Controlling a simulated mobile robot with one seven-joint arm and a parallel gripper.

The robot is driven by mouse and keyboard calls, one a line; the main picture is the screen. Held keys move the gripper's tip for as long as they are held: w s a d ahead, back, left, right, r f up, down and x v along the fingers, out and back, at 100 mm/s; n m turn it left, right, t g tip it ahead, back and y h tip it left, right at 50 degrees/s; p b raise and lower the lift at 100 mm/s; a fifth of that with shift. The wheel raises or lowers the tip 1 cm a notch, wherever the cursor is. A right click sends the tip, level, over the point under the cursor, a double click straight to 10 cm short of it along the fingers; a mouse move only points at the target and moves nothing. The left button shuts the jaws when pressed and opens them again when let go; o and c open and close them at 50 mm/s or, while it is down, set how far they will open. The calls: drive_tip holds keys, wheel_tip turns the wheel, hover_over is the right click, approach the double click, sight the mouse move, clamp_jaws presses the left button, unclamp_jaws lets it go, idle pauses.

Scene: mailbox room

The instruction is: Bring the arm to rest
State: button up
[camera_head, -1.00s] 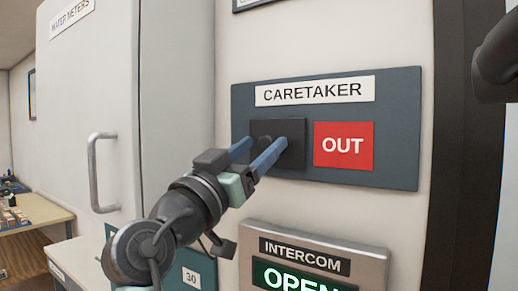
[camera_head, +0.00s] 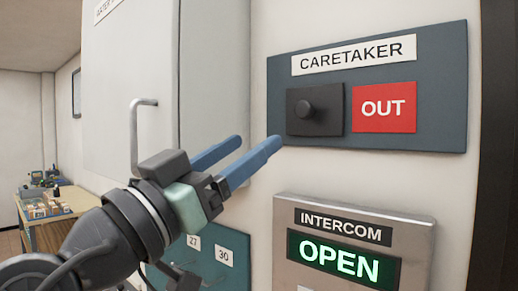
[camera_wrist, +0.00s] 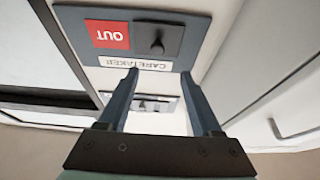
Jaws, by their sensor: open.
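My gripper (camera_head: 257,143) has two blue fingers spread apart with nothing between them. In the head view it is left of and below the caretaker panel (camera_head: 440,115), apart from it. The panel bears a dark square plate with a round knob (camera_head: 306,109) and a red OUT sign (camera_head: 384,107). In the wrist view my gripper (camera_wrist: 159,80) is open, and the panel (camera_wrist: 195,35) appears upside down beyond the fingertips with its knob (camera_wrist: 156,44) and OUT sign (camera_wrist: 110,35).
An intercom box (camera_head: 410,232) reading OPEN is below the panel. A tall white cabinet (camera_head: 115,85) with a handle (camera_head: 136,140) stands at left. Numbered green boxes (camera_head: 228,275) are low behind my gripper. A wooden table (camera_head: 75,200) with small items is at far left.

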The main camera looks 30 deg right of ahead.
idle(0.5)
drive_tip(key=a+n+t+y, duration=0.7)
drive_tip(key=a+t+y, duration=0.15)
drive_tip(key=t, duration=0.35)
drive_tip(key=s+a+r+n+t+y, duration=0.2)
drive_tip(key=s+a+n+t+y, duration=0.4)
drive_tip(key=y, duration=0.6)
drive_tip(key=s+a, duration=0.2)
drive_tip(key=shift+s+r+t, duration=0.2)
drive_tip(key=shift+s+t, duration=0.1)
drive_tip(key=shift+s, duration=0.1)
drive_tip(key=shift+a, duration=0.1)
drive_tip(key=shift+c, duration=0.2)
